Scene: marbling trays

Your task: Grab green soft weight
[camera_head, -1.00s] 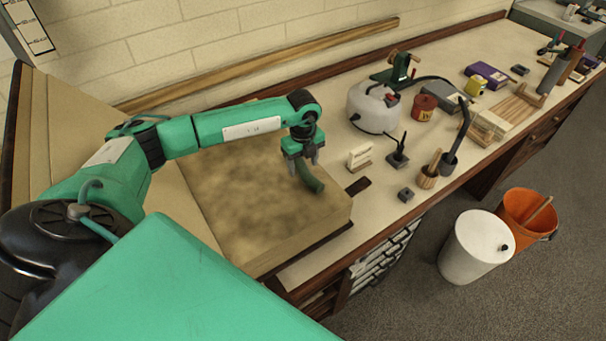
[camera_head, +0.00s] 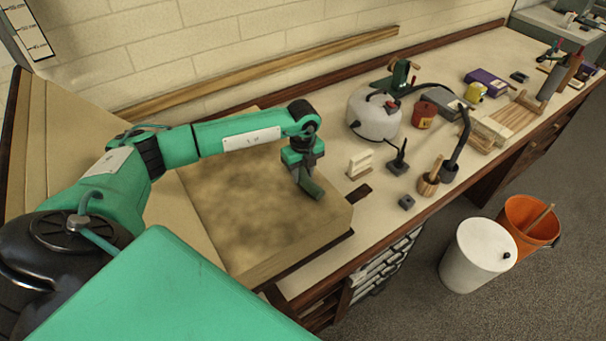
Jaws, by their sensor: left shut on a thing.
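The green soft weight (camera_head: 312,189) is a dark green, slightly curved piece at the right part of a large brown mottled block (camera_head: 230,222). My left gripper (camera_head: 304,177) points down over the block and is shut on the weight's upper end. The weight hangs tilted below the fingers, its lower end toward the right. I cannot tell whether its lower end touches the block's top. The fingers partly hide it. My right gripper is not in view.
The bench (camera_head: 300,276) carries a small wooden rack (camera_head: 360,164), a dark stand (camera_head: 398,165), a wooden pot (camera_head: 428,182) and a white kettle-like vessel (camera_head: 374,117) right of the block. A white bin (camera_head: 472,262) and an orange bucket (camera_head: 527,228) stand on the floor.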

